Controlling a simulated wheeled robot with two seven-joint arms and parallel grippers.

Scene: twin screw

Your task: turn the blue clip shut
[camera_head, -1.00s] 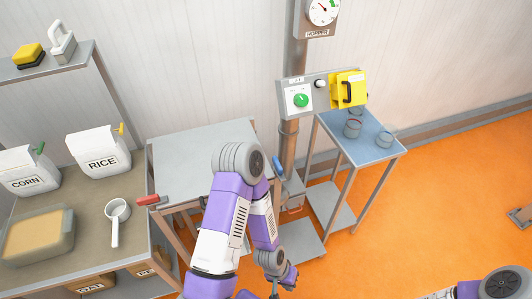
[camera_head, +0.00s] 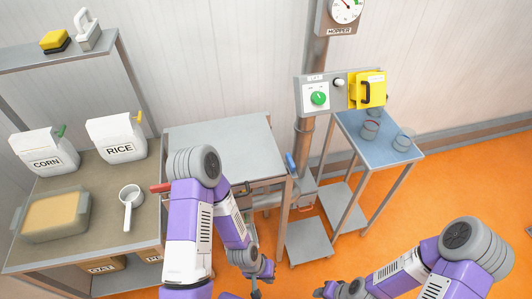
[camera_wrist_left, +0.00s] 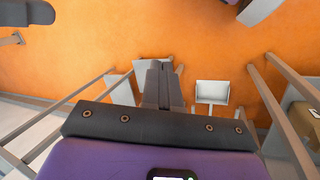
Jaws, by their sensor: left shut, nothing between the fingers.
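The only blue clip-like piece I see is a small blue handle (camera_head: 291,164) at the right edge of the grey middle table in the head view. I cannot tell whether it is open or shut. My left gripper (camera_head: 256,286) points down near the bottom of the head view, below and apart from the blue piece. In the left wrist view its dark fingers (camera_wrist_left: 157,66) are together with nothing between them. My right gripper (camera_head: 323,291) is small at the bottom edge, and its jaws cannot be made out.
The grey table (camera_head: 215,140) has a clear top and a red handle (camera_head: 160,187) at its left. The left bench holds a corn bag (camera_head: 45,152), a rice bag (camera_head: 117,139) and a scoop (camera_head: 130,197). A blue-topped stand (camera_head: 385,150) holds clear cups. Orange floor is free at right.

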